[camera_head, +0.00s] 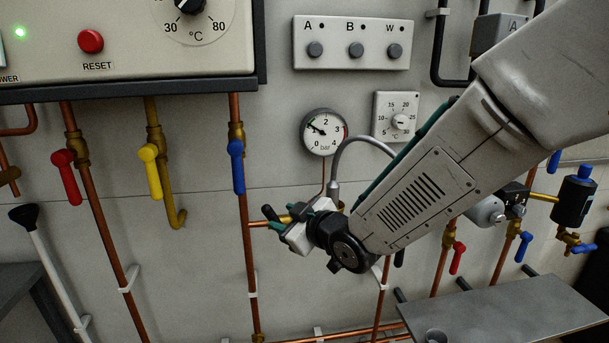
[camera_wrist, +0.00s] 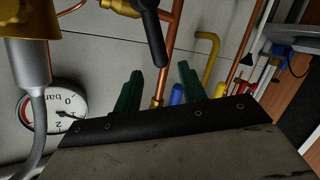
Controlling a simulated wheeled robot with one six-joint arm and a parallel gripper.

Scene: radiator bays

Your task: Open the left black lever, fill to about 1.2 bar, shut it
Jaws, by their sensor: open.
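The left black lever (camera_wrist: 152,32) hangs across a brass valve (camera_wrist: 122,6) in the wrist view, its free end close to the gap between my fingertips; I cannot tell the depth between them. My gripper (camera_wrist: 160,72) has two dark green fingers standing apart with nothing held between them. In the head view my gripper (camera_head: 270,224) is in front of the wall near the brass branch pipe, and I cannot tell the lever apart there. The round pressure gauge (camera_head: 323,132) has its needle pointing up and left, at roughly 1 bar. It also shows rotated in the wrist view (camera_wrist: 52,112).
A grey braided hose (camera_head: 336,172) rises beside my arm. Red (camera_head: 67,177), yellow (camera_head: 150,171) and blue (camera_head: 237,167) levers hang on pipes to the left. Another black lever (camera_head: 400,258) shows below my arm. A grey shelf (camera_head: 500,318) juts out at lower right.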

